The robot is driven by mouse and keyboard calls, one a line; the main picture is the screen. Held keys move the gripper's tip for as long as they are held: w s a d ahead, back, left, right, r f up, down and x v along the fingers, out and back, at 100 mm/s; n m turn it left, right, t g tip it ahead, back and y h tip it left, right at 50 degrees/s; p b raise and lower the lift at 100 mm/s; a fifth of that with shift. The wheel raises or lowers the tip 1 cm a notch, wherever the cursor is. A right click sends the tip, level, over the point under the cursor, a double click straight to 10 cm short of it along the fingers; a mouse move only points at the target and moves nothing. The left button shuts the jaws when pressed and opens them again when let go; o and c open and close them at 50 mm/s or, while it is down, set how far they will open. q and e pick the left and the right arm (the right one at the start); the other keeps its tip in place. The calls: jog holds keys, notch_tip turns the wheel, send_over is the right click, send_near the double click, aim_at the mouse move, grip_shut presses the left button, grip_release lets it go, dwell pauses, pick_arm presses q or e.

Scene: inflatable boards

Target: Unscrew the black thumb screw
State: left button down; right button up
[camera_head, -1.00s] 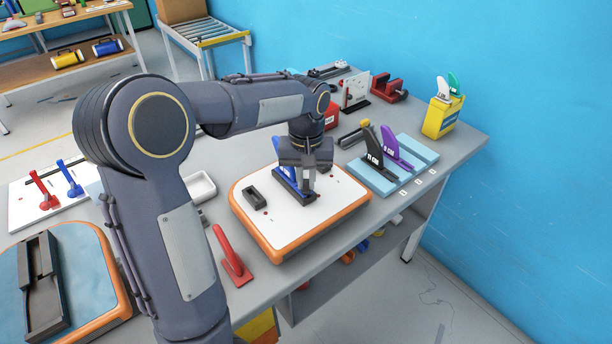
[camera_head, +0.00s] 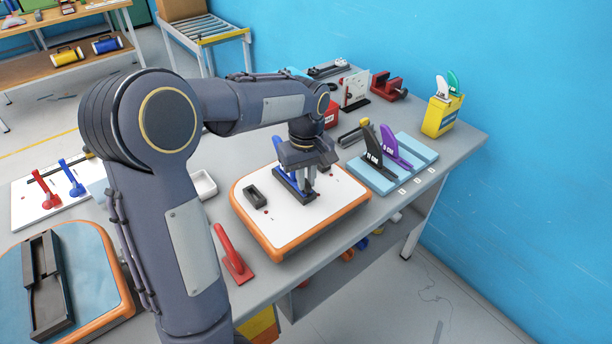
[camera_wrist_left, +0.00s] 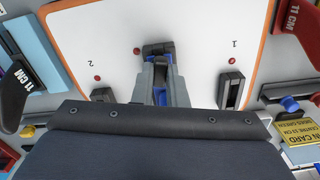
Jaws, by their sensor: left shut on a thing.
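A white board with an orange rim (camera_head: 345,188) lies on the grey table. A black fin box (camera_head: 284,184) with a blue fin (camera_head: 278,150) in it stands on the board. My left gripper (camera_head: 311,188) points down at the near right end of the box. In the left wrist view its fingers (camera_wrist_left: 161,92) are closed together over the box, with blue showing between them. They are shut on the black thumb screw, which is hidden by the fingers. The black end of the box (camera_wrist_left: 157,48) shows beyond the fingertips. My right gripper is not in view.
A second, empty black box (camera_head: 257,196) sits on the board's left part. A red fin (camera_head: 231,254) stands on the table nearby. Black and purple fins (camera_head: 393,150) stand on a light blue rack at the right.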

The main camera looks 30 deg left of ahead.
pick_arm(q)
jog(key=shift+n, duration=1)
jog(key=shift+d+n+p, duration=0.1)
jog(key=shift+n+p, duration=0.35)
jog(key=shift+n, duration=1.25)
jog(key=shift+s+n+p, duration=0.1)
jog(key=shift+n+p, duration=0.3)
jog(key=shift+n, duration=0.2)
jog(key=shift+f+n, duration=0.1)
jog(key=shift+n, duration=1)
